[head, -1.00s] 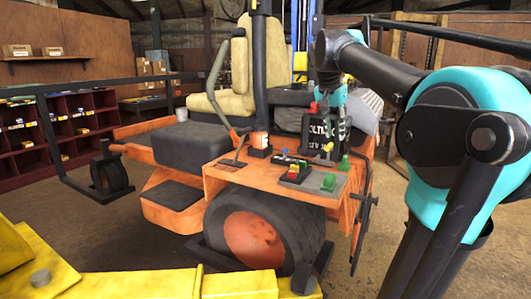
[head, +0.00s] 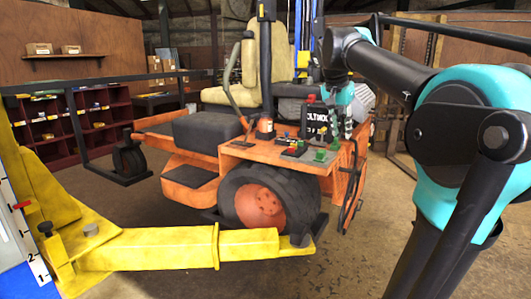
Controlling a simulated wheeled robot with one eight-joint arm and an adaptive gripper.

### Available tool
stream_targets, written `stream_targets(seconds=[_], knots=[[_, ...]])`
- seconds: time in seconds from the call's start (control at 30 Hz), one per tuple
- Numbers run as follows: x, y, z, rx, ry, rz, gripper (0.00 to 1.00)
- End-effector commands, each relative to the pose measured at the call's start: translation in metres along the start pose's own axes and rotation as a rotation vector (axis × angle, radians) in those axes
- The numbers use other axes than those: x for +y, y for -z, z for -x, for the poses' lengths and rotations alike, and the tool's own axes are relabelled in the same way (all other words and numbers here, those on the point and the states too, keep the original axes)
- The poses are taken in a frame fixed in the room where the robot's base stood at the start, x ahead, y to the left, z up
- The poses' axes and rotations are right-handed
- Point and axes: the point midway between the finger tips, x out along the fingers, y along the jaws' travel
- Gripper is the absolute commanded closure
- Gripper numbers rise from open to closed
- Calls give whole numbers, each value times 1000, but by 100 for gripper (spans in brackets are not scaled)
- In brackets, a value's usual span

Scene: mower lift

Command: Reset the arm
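My arm reaches in from the right side of the head view, with teal and black links. My gripper (head: 343,128) hangs at the far end of the arm, over the right side of the orange mower (head: 270,152). It is small and dark there, and I cannot make out whether its fingers are open or shut. A black box with white lettering (head: 317,117) stands on the mower just left of my gripper. I cannot tell whether they touch. Small red, yellow and green parts (head: 295,148) sit on the mower's deck below and left of my gripper.
A yellow lift arm (head: 165,250) spans the lower left, below the mower's wheel (head: 262,203). A yellow post with a number scale (head: 30,240) stands at the left edge. Dark red shelves (head: 60,130) stand behind. The concrete floor at lower right (head: 370,240) is clear.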

Motion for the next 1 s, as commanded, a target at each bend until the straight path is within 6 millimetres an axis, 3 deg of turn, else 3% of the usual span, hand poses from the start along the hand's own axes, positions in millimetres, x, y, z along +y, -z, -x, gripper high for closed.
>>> stream_targets(seconds=[0.37,0.67,0.77,1.0], knots=[[0,-25,-42,-13,26,74,72],[6,-70,-103,-29,69,185,72],[11,-96,-134,-34,92,243,72],[44,-194,-222,-41,170,431,72]])
